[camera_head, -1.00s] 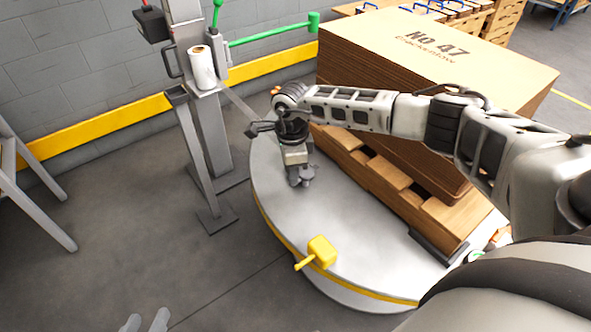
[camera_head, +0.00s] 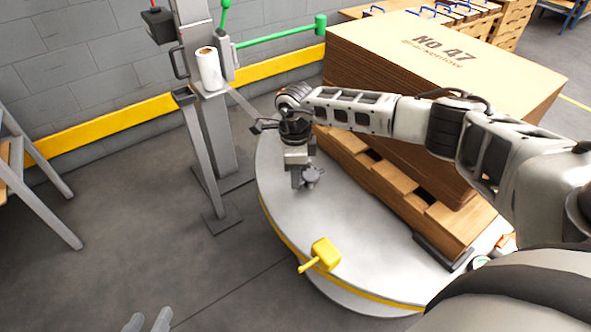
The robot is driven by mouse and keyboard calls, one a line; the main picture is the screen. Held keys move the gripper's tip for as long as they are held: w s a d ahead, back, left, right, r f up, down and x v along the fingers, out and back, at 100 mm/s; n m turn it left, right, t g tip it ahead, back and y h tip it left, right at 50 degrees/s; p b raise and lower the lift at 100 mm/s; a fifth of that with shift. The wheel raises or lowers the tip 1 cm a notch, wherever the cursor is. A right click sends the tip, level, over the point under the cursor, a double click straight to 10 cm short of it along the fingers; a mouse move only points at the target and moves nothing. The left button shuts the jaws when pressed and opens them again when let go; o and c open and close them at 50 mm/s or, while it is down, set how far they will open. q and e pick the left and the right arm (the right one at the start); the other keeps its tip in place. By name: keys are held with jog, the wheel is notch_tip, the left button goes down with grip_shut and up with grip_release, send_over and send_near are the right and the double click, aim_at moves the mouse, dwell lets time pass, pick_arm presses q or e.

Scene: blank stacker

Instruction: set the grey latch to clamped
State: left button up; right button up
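A small grey piece (camera_head: 313,177), which looks like the grey latch, is on the grey round turntable (camera_head: 345,217) near its far left part. My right gripper (camera_head: 303,182) points down right at this piece, coming over the turntable from the right. One finger shows to the left of the piece, and the other is hard to tell from it. I cannot tell whether the fingers touch or hold it, nor how the latch is set. My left gripper (camera_head: 148,322) shows only its two fingertips at the bottom left edge, apart and empty.
A yellow latch (camera_head: 325,254) with a handle sits at the turntable's near rim. A large carton (camera_head: 440,65) on a wooden pallet (camera_head: 400,190) fills the turntable's right. A grey post (camera_head: 212,135) with a white roll (camera_head: 209,69) stands at left.

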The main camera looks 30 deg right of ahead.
jog(key=shift+r, duration=0.15)
pick_arm(q)
jog(key=p, duration=0.1)
jog(key=a+f+g+y+p, duration=0.1)
jog(key=p, duration=0.1)
jog(key=shift+s+g, duration=0.3)
pick_arm(e)
notch_tip(320, 180, up, 16)
jog(key=shift+f, duration=0.2)
pick_arm(q)
jog(key=shift+s+f, duration=0.1)
jog(key=shift+s, duration=0.05)
